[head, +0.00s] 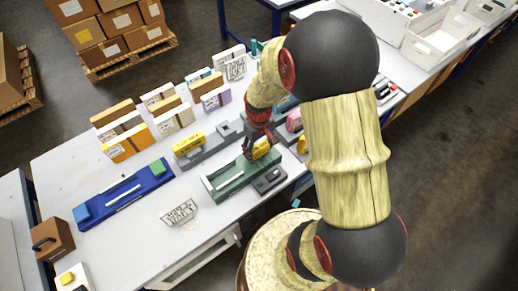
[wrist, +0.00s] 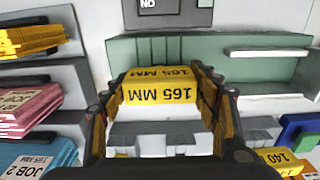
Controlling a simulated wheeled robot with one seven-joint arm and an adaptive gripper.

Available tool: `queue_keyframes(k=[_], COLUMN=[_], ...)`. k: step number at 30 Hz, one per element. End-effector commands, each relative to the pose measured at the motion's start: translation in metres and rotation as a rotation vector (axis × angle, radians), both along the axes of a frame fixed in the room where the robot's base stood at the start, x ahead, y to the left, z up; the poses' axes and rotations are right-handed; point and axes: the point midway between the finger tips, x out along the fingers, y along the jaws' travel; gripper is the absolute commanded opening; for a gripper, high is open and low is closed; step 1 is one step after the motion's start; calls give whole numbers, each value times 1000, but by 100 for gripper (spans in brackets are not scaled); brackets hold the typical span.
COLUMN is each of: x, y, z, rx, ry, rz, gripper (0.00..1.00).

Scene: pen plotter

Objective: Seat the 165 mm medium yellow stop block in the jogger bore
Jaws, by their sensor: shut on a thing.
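The yellow stop block (wrist: 158,90), marked 165 MM, is between the two fingers of my gripper (wrist: 160,98) in the wrist view. My gripper is shut on it. In the head view the yellow block (head: 262,147) shows under my dark red gripper (head: 257,136), at the right part of the green jogger (head: 221,190). The jogger's green wall (wrist: 215,50) lies behind the block in the wrist view. The bore is hidden, and I cannot tell whether the block's lower end is in it or above it.
A grey fixture (head: 214,148) with another yellow block (head: 188,143) stands behind the jogger. A blue fixture (head: 118,196) lies to the left. A yellow block marked 140 (wrist: 282,158) is at the wrist view's lower right. Several paper stacks stand at the back. A small grey box (head: 269,180) sits by the jogger.

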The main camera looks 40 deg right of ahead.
Motion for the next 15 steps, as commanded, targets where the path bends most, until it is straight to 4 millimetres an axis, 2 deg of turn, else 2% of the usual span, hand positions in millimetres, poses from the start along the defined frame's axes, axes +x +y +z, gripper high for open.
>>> queue_keyframes(k=[15], x=[0], y=[0], z=[-10], rx=[0], ry=[-1], rz=[0], gripper=[33])
